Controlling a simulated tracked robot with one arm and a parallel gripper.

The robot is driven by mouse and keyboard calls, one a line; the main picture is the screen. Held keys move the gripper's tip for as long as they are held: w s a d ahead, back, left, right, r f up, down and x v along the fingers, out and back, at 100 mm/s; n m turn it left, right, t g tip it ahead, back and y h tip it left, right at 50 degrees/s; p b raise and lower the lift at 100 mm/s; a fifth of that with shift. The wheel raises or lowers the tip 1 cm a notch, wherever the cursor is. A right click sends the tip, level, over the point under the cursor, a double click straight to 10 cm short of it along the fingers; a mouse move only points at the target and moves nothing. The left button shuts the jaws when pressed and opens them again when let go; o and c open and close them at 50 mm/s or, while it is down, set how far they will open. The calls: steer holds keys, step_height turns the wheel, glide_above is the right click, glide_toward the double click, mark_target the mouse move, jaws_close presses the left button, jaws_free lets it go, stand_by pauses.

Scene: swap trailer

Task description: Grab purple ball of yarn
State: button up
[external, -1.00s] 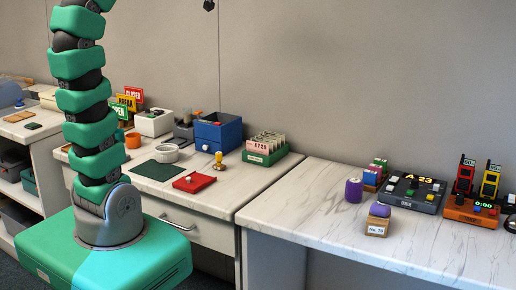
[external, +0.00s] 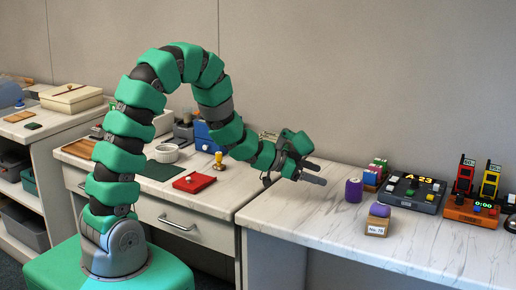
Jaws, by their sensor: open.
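A purple rounded cylinder (external: 353,191) with a pale top stands upright on the right-hand marble-topped table. A smaller purple rounded piece (external: 380,210) sits on a small tan box (external: 376,227) marked with a number, in front and to the right of it. Both are too small to tell which is yarn. My gripper (external: 318,174) is open and empty, above the table's left part. In the picture its fingers point right, toward the purple cylinder, with a gap between them.
Colored blocks (external: 375,173), a dark console (external: 412,193) reading A 23 and an orange base (external: 472,208) with red and yellow handsets stand behind and to the right. A red pad (external: 194,182) and a yellow-handled stamp (external: 219,162) lie on the left counter. The table's front is clear.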

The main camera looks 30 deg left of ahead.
mark_target(355, 186)
steer(key=b+x, duration=0.1)
steer(key=x, duration=0.7)
steer(key=shift+s+f, duration=0.1)
steer(key=shift+s, duration=0.05)
steer(key=shift+w+d+b, duration=0.3)
steer(key=shift+w+d, duration=0.05)
steer(key=shift+d, duration=0.05)
steer(key=b+x, duration=0.1)
steer(key=x, duration=0.3)
steer(key=shift+w+d, duration=0.15)
steer(key=shift+d, duration=0.25)
steer(key=c, duration=1.1)
